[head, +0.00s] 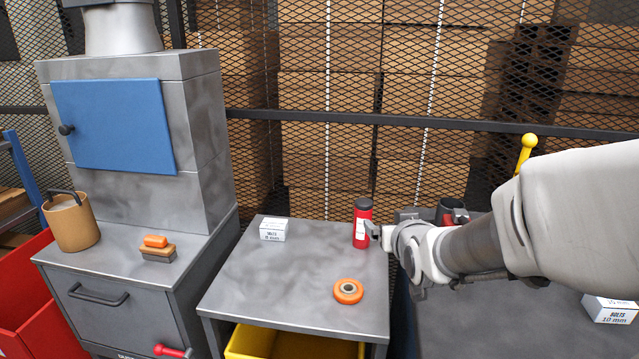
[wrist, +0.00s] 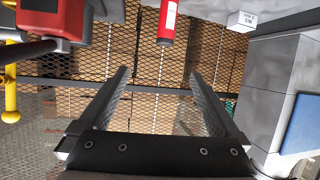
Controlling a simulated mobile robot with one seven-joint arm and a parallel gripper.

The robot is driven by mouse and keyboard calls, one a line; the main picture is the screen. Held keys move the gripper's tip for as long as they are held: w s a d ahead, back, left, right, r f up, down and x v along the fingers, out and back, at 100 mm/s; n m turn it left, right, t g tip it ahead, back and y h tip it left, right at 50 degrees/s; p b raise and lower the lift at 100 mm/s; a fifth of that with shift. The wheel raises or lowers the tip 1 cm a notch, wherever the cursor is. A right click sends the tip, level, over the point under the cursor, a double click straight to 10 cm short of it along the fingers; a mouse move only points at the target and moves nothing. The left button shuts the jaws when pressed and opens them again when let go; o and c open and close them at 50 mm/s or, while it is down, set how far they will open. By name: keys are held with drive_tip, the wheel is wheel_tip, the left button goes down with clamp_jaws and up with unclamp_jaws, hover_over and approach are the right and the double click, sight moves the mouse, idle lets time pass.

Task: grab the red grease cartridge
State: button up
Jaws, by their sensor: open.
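The red grease cartridge (head: 362,228) stands upright near the back right corner of the small grey table. It has a dark cap and a white label. In the wrist view the cartridge (wrist: 168,18) shows at the top edge, cut off by the frame, dark end toward my fingers. My gripper (wrist: 158,72) is open and empty, with its two fingers apart. The cartridge lies beyond the fingertips, not between them. In the head view my gripper (head: 374,231) is just right of the cartridge, partly overlapping its edge; whether they touch cannot be told.
A white bolts box (head: 273,230) and an orange ring (head: 348,291) share the grey table (head: 250,290). A grey cabinet with a blue door (head: 114,126) stands left. A red and dark device (head: 451,211) with a yellow lever (head: 526,150) stands right. Wire mesh runs behind.

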drive_tip(key=w+f+t+b, duration=0.4)
drive_tip(key=w+f+b, duration=0.2)
drive_tip(key=f, duration=0.3)
drive_tip(key=b, duration=0.2)
approach(365, 209)
drive_tip(key=shift+t+y, duration=0.3)
drive_tip(key=shift+y, duration=0.1)
drive_tip(key=w, duration=0.4)
drive_tip(key=w+d+f, duration=0.1)
drive_tip(key=w, duration=0.2)
drive_tip(key=shift+f, duration=0.1)
drive_tip(key=shift+w+a+r+b, duration=0.1)
drive_tip(key=shift+w+a, duration=0.05)
drive_tip(key=shift+w, duration=0.8)
drive_tip(key=shift+w+a+r+b, duration=0.1)
drive_tip(key=shift+w+a+b, duration=0.05)
drive_tip(key=shift+w, duration=0.75)
drive_tip(key=shift+w+a+r+b, duration=0.1)
drive_tip(key=shift+w+a, duration=0.05)
drive_tip(key=shift+w, duration=0.8)
clamp_jaws()
drive_tip(key=shift+r, duration=0.1)
